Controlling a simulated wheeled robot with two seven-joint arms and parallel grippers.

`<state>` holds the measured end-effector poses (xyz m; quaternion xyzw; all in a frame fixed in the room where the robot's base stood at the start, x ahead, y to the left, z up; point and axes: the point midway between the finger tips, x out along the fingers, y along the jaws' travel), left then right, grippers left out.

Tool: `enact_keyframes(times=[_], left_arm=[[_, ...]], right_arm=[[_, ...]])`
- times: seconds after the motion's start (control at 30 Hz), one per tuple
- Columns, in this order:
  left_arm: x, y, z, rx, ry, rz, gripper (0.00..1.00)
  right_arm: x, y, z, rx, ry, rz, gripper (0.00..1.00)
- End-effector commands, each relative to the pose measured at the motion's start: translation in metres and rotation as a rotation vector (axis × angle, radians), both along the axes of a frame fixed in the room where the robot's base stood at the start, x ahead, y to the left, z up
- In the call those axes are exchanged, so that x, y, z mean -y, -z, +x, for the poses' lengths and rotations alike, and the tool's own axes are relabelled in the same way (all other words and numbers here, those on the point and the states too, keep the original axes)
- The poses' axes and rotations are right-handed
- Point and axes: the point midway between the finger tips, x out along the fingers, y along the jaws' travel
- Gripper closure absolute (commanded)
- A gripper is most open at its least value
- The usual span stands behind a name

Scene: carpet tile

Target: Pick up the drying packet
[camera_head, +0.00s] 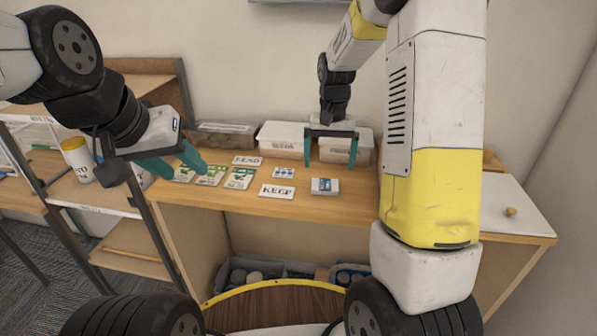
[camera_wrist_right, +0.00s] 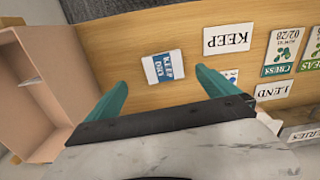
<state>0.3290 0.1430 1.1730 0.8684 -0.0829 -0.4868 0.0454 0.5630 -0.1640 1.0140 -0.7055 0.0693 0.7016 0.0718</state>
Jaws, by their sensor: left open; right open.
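The drying packet (camera_head: 325,186), a small white and blue packet marked KEEP DRY, lies flat on the wooden counter to the right of the KEEP card (camera_head: 277,191). In the right wrist view the packet (camera_wrist_right: 164,67) shows between and beyond the two fingertips. My right gripper (camera_head: 330,161) is open and empty, pointing down behind the packet near the white bins and apart from it. Its teal fingers also show in the right wrist view (camera_wrist_right: 162,82). My left gripper (camera_head: 184,164) is open at the counter's left end, near the seed packets.
Seed packets (camera_head: 239,178), a LEND card (camera_head: 247,160) and a small blue-and-white card (camera_head: 284,172) lie left of the drying packet. White lidded bins (camera_head: 285,139) stand against the wall. Bare counter surrounds the packet's front and right.

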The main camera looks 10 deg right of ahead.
Motion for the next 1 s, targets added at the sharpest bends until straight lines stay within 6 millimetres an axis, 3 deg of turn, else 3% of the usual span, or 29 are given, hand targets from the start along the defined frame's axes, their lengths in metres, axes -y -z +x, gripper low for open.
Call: enact_keyframes(times=[0.6,0.93,1.0], left_arm=[[0.000,0.000,0.000,0.000,0.000,0.000,0.54],[0.000,0.000,0.000,0.000,0.000,0.000,0.54],[0.000,0.000,0.000,0.000,0.000,0.000,0.54]], right_arm=[[-0.002,0.075,0.005,-0.009,0.003,-0.004,0.02],[-0.002,0.082,0.005,-0.006,0.002,-0.004,0.02],[-0.002,0.082,0.005,-0.006,0.002,-0.004,0.16]])
